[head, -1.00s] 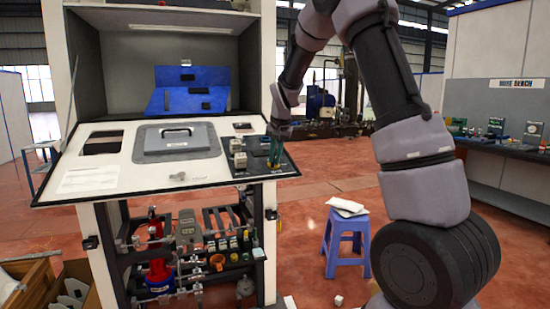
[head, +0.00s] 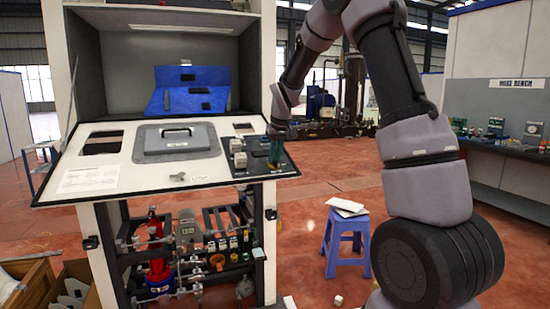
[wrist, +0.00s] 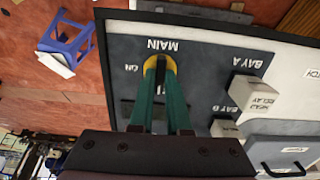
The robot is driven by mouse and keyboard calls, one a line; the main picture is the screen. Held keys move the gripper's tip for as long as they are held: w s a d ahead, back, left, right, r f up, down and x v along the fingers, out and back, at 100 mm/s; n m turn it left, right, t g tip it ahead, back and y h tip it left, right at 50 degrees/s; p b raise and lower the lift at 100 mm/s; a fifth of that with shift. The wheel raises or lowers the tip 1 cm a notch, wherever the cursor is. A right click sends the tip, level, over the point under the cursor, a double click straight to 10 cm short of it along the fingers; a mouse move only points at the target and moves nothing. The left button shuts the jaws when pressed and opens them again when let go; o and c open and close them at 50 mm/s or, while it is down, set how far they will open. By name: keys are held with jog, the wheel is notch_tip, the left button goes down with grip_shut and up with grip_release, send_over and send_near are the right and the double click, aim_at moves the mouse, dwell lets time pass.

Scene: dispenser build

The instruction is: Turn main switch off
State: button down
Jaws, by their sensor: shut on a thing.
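The main switch (wrist: 172,68) shows in the wrist view as a yellow round piece with a dark middle, below the upside-down word MAIN. An ON mark stands beside it. My gripper (wrist: 160,72) has two green fingers, shut on the switch. In the head view my gripper (head: 275,155) points down onto the dark control panel (head: 287,168) at the right end of the sloped console. The fingers hide much of the switch, and its exact angle cannot be told.
A blue stool (head: 345,240) stands on the floor to the right.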

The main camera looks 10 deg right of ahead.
dwell(0.4)
jog(key=c, duration=0.9)
grip_release()
jog(key=v, duration=1.1)
jog(key=shift+f, duration=0.1)
